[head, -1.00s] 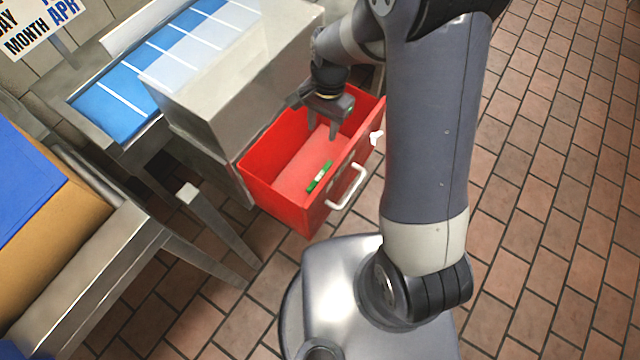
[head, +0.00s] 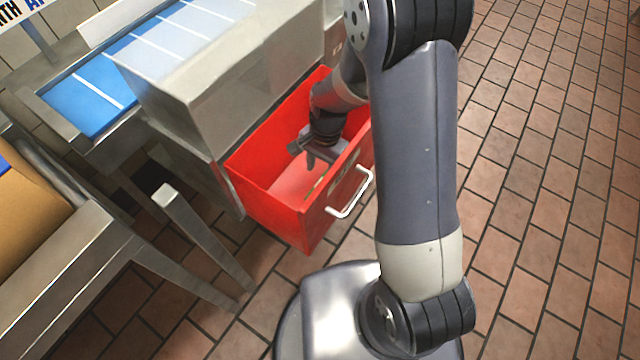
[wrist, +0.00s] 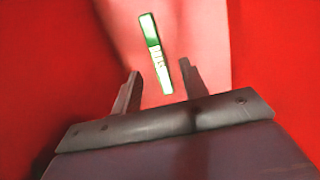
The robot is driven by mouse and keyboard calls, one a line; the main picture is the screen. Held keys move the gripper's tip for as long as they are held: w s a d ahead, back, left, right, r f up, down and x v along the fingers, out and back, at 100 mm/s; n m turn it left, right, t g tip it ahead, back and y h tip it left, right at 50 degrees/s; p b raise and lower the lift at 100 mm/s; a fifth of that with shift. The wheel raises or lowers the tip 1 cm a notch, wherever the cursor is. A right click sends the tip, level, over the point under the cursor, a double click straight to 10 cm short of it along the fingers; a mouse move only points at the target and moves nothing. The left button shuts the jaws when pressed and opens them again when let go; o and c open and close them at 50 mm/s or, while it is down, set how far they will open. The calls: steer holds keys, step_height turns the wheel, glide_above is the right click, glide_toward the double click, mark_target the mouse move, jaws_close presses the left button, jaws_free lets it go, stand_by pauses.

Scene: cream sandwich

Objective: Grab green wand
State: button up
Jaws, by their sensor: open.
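The green wand (wrist: 155,52), a short green stick with a white label, lies on the drawer floor in the wrist view. Its lower end reaches between the fingertips of my gripper (wrist: 160,82), which is open, with nothing held. In the head view my gripper (head: 312,160) is down inside the open red drawer (head: 268,202). Only a sliver of the wand (head: 316,186) shows there, near the drawer's front wall. I cannot tell how far the fingers are above the floor.
The red drawer walls stand close around my gripper, and a white handle (head: 350,195) is on its front. A metal cabinet (head: 215,85) stands behind the drawer. A metal table (head: 60,275) is at the left. Tiled floor at the right is clear.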

steer(key=f, duration=0.4)
steer(key=shift+s+f+b, duration=0.3)
steer(key=shift+b, duration=0.1)
jaws_close()
